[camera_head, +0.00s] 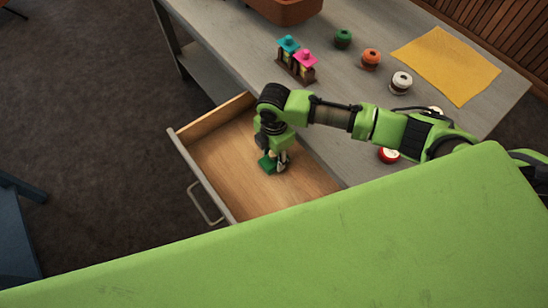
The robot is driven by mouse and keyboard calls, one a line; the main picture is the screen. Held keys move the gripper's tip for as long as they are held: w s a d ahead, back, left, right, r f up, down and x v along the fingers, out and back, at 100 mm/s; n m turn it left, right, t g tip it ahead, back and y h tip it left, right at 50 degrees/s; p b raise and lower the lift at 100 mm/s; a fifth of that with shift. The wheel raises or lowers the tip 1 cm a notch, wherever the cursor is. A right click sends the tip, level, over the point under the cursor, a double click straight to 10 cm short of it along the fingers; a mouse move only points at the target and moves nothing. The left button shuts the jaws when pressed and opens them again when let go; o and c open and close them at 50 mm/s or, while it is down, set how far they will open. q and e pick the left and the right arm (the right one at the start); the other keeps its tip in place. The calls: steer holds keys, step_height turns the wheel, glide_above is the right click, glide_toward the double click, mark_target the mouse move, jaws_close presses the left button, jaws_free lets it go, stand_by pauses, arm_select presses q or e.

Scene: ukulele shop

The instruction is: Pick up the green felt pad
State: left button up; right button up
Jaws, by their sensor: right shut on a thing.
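The green felt pad (266,163) is a small dark green piece in the open wooden drawer (215,160). My right gripper (277,165) points down into the drawer and is shut on the pad. I cannot tell whether the pad touches the drawer floor or is just above it. My right arm reaches in from the right over the table. My left gripper is not in view.
The grey table (225,38) holds a yellow cloth (448,65), a green spool (343,39), an orange one (371,57), a white one (401,81), a red-and-white round item (388,155), a rack with cyan and pink tops (296,70) and a terracotta container (285,10). The drawer is otherwise bare.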

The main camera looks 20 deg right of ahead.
steer(key=shift+r, duration=0.1)
steer(key=shift+r, duration=0.2)
step_height(320, 180, up, 2)
steer(key=shift+w+r, duration=0.1)
steer(key=s+a+r, duration=0.3)
steer(key=s+r, duration=0.7)
steer(key=s, duration=0.3)
steer(key=shift+s+a+r, duration=0.15)
steer(key=shift+s, duration=0.25)
steer(key=shift+o, duration=0.7)
